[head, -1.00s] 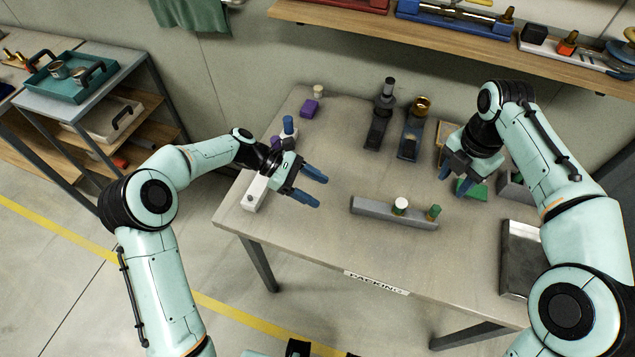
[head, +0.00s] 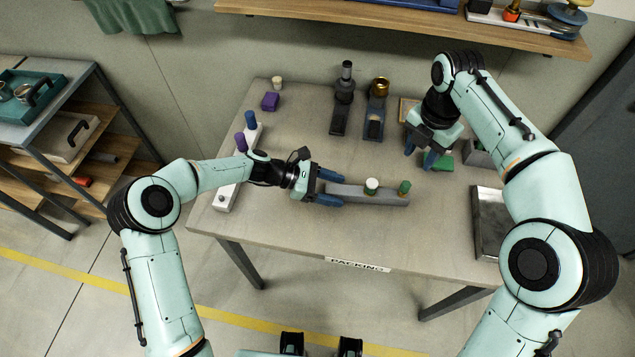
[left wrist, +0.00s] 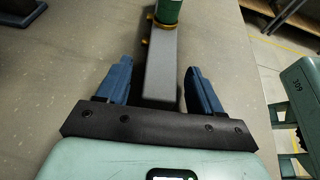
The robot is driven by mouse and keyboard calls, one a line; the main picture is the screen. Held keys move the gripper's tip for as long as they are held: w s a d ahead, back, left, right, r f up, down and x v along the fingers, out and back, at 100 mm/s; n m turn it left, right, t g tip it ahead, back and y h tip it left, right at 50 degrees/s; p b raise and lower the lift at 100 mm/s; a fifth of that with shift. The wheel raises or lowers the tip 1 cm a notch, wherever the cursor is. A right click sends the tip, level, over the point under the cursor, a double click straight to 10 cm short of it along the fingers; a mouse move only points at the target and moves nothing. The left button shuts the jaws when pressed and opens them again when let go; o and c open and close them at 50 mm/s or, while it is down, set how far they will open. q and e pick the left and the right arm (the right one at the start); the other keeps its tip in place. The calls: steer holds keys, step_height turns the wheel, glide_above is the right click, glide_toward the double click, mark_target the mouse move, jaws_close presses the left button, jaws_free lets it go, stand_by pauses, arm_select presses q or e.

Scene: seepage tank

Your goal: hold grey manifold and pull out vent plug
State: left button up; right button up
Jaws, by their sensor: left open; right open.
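The grey manifold (head: 388,198) is a long bar lying on the table. A white-topped plug (head: 371,184) and a green plug (head: 404,187) stand upright on it; I cannot tell which is the vent plug. My left gripper (head: 337,187) is open at the manifold's left end. In the left wrist view the manifold (left wrist: 161,62) runs between the open fingers (left wrist: 159,80), with a gap on each side, and a green plug with a brass collar (left wrist: 168,10) stands farther along it. My right gripper (head: 420,158) is open above the table behind the manifold's right end, apart from it.
A white manifold (head: 226,193) with purple and blue plugs stands at the table's left. Two dark fixtures (head: 341,115) (head: 376,122) stand at the back. A green block (head: 445,162) is near my right gripper, and a metal tray (head: 487,225) lies at right. The table's front is clear.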

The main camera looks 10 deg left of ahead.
mark_target(404, 185)
arm_select(q)
steer(key=shift+d+f, duration=0.2)
steer(key=shift+d, duration=0.3)
steer(key=c, duration=1.2)
arm_select(e)
steer(key=shift+o, duration=1.2)
steer(key=f+m, duration=0.1)
steer(key=f, duration=0.3)
steer(key=f+m, duration=0.1)
steer(key=f, duration=0.2)
steer(key=f+m, duration=0.1)
steer(key=f, duration=0.3)
steer(key=shift+s+a+f, duration=0.15)
steer(key=shift+a+f, duration=0.15)
steer(key=shift+a, duration=0.05)
